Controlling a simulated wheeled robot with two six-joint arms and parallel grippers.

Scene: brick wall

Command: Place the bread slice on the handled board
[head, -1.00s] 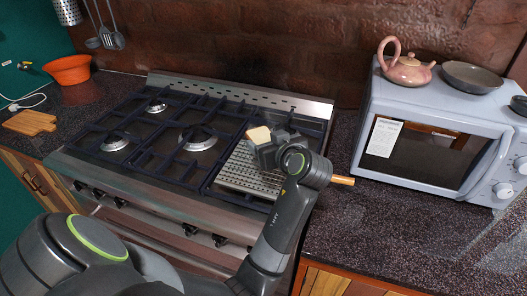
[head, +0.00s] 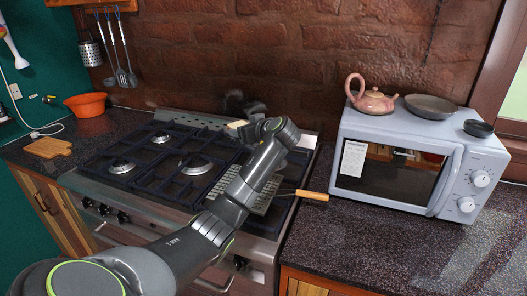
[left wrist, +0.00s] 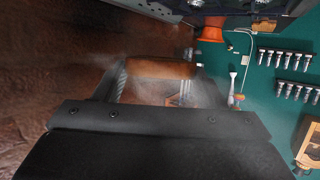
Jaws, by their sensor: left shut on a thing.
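The bread slice (head: 237,124) shows as a small pale edge at my left gripper (head: 244,112) in the head view, partly hidden by my arm. In the left wrist view the slice (left wrist: 160,68) is browned and sits between the two fingers, which are shut on it. The gripper holds it above the back of the stove, near the brick wall. The handled board (head: 48,147) is a small wooden board lying on the dark counter at the far left, well away from the gripper. My right gripper is not in view.
A grill pan with a wooden handle (head: 312,195) sits on the right of the stove (head: 165,160). An orange bowl (head: 87,104) stands behind the board. Utensils (head: 118,60) hang on the wall. A microwave (head: 415,160) stands at right. The counter around the board looks free.

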